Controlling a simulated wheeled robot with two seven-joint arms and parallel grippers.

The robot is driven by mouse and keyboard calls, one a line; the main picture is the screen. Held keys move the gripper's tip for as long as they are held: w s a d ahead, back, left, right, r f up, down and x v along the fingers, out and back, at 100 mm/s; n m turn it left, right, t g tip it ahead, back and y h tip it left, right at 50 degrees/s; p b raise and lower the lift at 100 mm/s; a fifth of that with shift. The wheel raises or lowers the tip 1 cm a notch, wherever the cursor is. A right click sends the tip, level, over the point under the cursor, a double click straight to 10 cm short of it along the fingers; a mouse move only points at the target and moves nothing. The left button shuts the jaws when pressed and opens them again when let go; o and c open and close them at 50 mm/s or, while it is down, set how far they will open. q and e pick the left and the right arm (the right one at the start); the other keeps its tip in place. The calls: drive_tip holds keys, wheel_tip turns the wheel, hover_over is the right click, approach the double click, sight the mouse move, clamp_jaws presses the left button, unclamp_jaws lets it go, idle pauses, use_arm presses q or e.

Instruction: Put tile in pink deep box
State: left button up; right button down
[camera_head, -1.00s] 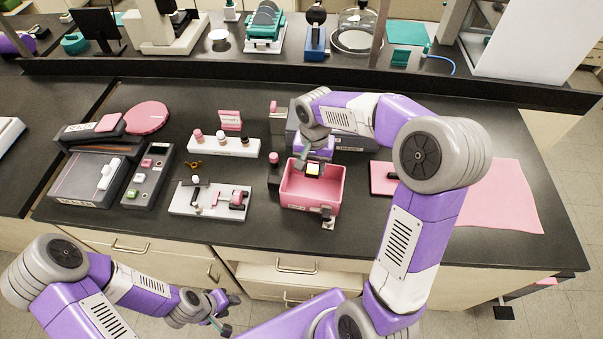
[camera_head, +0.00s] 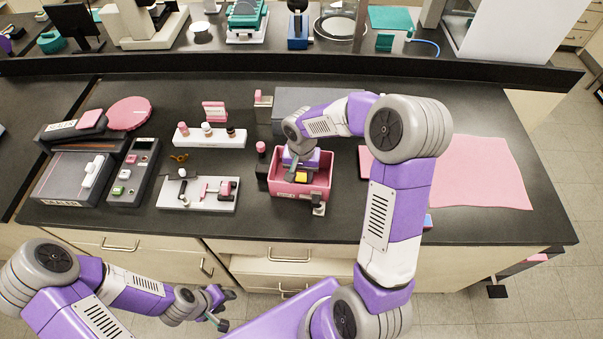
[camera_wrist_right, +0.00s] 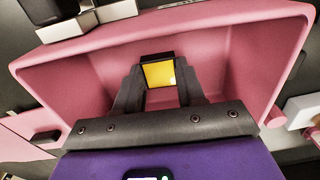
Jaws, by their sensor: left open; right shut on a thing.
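The pink deep box (camera_head: 320,188) stands on the dark bench in front of my right arm. My right gripper (camera_head: 302,176) points down inside the opening of the box. In the right wrist view, the gripper (camera_wrist_right: 160,85) is shut on the tile (camera_wrist_right: 159,72), a small yellow square with a dark edge. The pink walls of the box (camera_wrist_right: 75,85) surround the tile and fingers; I cannot tell whether the tile touches the floor. My left gripper (camera_head: 220,308) is open and empty, low in front of the bench, away from the box.
A white plate with small parts (camera_head: 200,195) lies left of the box. A white rack with pink-capped bottles (camera_head: 210,138) stands behind it. A small black and metal part (camera_head: 318,204) is at the box's front. A pink mat (camera_head: 485,172) lies to the right.

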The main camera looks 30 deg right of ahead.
sight(301, 177)
drive_tip(key=shift+f, duration=0.2)
drive_tip(key=c, duration=0.7)
unclamp_jaws()
drive_tip(key=shift+r, duration=0.15)
drive_tip(key=shift+r, duration=0.2)
wheel_tip(301, 177, up, 12)
drive_tip(key=shift+f+p, duration=0.1)
drive_tip(key=shift+p, duration=0.9)
